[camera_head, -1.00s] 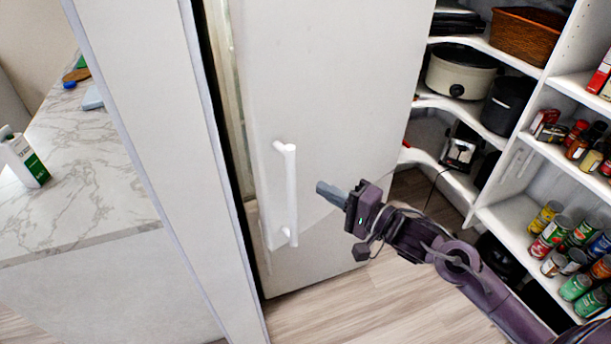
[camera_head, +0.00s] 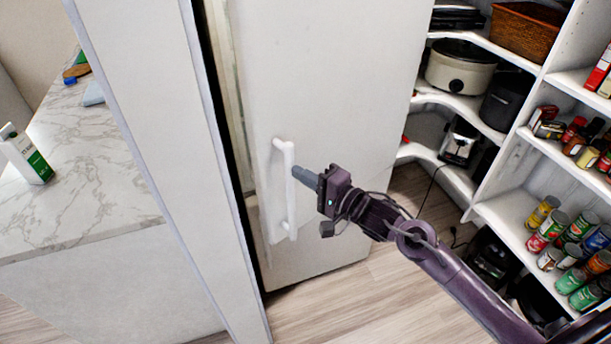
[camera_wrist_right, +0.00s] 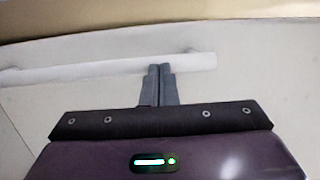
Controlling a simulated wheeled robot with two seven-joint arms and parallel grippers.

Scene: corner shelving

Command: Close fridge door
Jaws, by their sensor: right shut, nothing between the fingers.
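The white fridge door (camera_head: 330,90) stands slightly ajar in the head view, with a dark gap along its left edge beside the tall side panel. Its white vertical handle (camera_head: 290,190) is near that edge. My right gripper (camera_head: 297,172) is shut and empty, its fingertips at the upper part of the handle; I cannot tell whether they touch. In the right wrist view the shut fingertips (camera_wrist_right: 159,70) overlap the handle (camera_wrist_right: 100,69), which runs across the picture. My left gripper is out of view.
White shelves (camera_head: 510,205) with cans, a slow cooker (camera_head: 460,70) and a basket (camera_head: 527,35) stand at right. Wooden floor (camera_head: 350,305) is clear below.

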